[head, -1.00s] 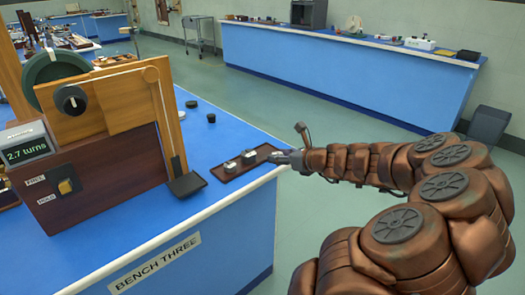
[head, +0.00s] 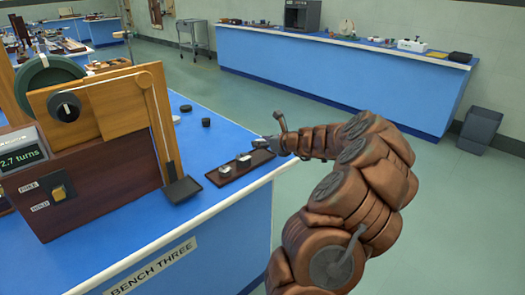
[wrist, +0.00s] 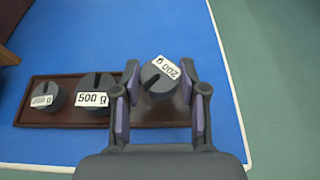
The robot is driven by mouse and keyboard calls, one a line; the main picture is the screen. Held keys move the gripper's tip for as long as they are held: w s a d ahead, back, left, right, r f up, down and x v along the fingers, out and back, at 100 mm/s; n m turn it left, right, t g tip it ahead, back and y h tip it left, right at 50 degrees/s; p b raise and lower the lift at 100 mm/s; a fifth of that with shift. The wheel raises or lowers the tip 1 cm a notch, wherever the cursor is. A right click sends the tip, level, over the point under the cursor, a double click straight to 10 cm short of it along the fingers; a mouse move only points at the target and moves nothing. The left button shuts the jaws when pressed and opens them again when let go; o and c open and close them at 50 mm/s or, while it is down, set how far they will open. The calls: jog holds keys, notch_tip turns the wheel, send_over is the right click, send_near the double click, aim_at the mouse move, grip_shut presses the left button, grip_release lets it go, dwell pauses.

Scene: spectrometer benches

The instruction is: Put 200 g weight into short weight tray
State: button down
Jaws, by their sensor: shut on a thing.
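My gripper (wrist: 160,75) is shut on a dark grey round weight (wrist: 155,86) with a white label that reads 200 g. The weight sits between the two fingers, turned at an angle, over the right end of a brown tray (wrist: 165,115). I cannot tell whether it is clear of the tray. In the head view my gripper (head: 263,142) is at the right end of the tray (head: 222,184), and its held weight is hard to make out. A 500 g weight (wrist: 95,90) stands in the tray left of the gripper.
Another weight (wrist: 46,98), its label blurred, stands at the tray's left end. A wooden apparatus (head: 105,150) with a black pan (head: 182,190) stands left of the tray. Dark discs (head: 206,122) lie behind it. The blue bench (head: 225,225) ends close to the tray's right.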

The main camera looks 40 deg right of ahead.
jog(key=shift+f, duration=1.75)
jog(key=shift+f, duration=0.1)
jog(key=c, duration=0.6)
grip_release()
jog(key=shift+c, duration=0.2)
jog(key=shift+s+r, duration=0.25)
jog(key=v, duration=1.1)
jog(key=shift+s, duration=0.2)
jog(key=shift+a+r, duration=0.1)
